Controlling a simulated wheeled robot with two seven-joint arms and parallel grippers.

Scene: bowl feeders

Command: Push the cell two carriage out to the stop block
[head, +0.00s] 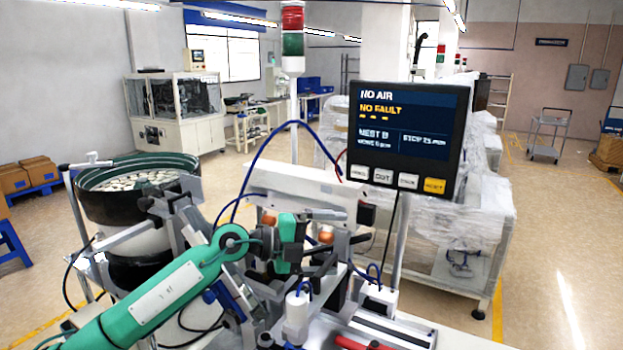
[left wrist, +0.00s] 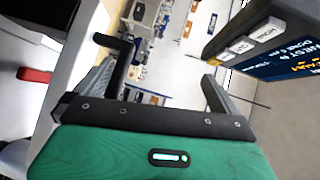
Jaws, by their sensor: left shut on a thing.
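My left gripper (head: 335,253) reaches in from the left on its green arm, over the fixtures at the middle front. It also shows in the left wrist view (left wrist: 165,65), with a dark finger on each side. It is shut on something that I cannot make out. A metal rail (head: 392,334) runs at the front right of the fixtures, with a red part (head: 360,343) at the bottom edge. A pale block (head: 375,297) stands behind the rail. I cannot tell which part is the cell two carriage or the stop block. My right gripper is not in view.
A bowl feeder (head: 105,205) with pale parts stands at the left. A dark display (head: 408,130) reading NO AIR and NO FAULT stands above the fixtures; it also shows in the wrist view (left wrist: 265,40). Blue air hoses loop near my gripper. Floor is open at the right.

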